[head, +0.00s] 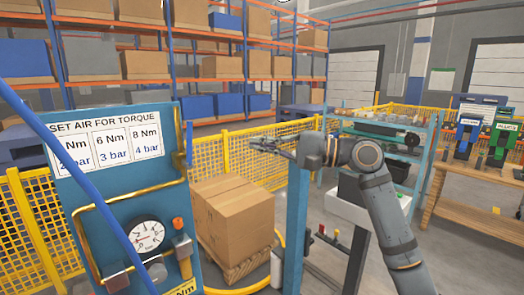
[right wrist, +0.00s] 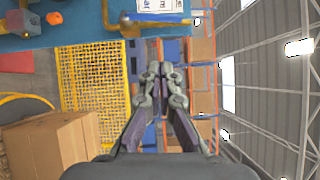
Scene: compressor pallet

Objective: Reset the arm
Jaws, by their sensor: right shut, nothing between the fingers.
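My right arm comes in from the lower right in the head view, grey with dark joints. Its gripper (head: 268,146) points left, in the air in front of the yellow fence and above the right side of the cardboard box. In the right wrist view the gripper (right wrist: 160,68) has its fingertips together with nothing between them. My left gripper is not in view.
A blue panel (head: 90,205) with a pressure gauge (head: 147,236) and torque chart stands at left. A cardboard box (head: 233,222) sits on a pallet. A blue post (head: 296,225) stands near my right arm. A wooden workbench (head: 475,195) is at right.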

